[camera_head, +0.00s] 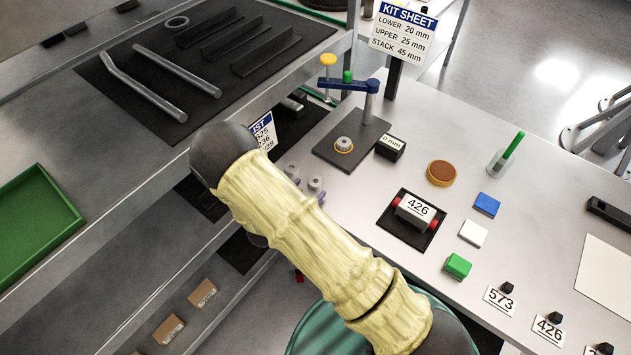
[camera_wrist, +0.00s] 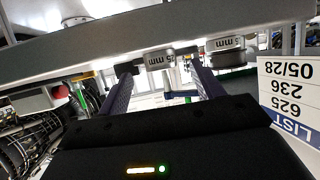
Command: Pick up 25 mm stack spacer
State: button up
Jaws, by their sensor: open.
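In the wrist view, which looks upside down, a pale round spacer (camera_wrist: 159,60) with a "mm" label shows between the tips of my gripper (camera_wrist: 160,70). Its number is hard to read. A second spacer (camera_wrist: 226,44) sits to its right, outside the fingers; its label appears to end in "5 mm". The two purple fingers are apart and I see no clear contact with the spacer. In the head view two small grey spacers (camera_head: 316,183) (camera_head: 291,169) show beside my forearm, which hides most of my gripper.
A list card (camera_wrist: 286,95) stands close on the right in the wrist view. A shelf (camera_head: 100,165) runs along the left.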

aim_at(314, 182)
jog(key=p+x, duration=0.1)
jog(key=x, duration=0.2)
jog(key=shift+w+d, duration=0.15)
jog(key=shift+w, duration=0.2)
jog(key=c, duration=1.3)
jog(key=shift+r, duration=0.2)
notch_tip(314, 182, up, 10)
jog(key=shift+f+b, duration=0.1)
jog(key=shift+b, duration=0.9)
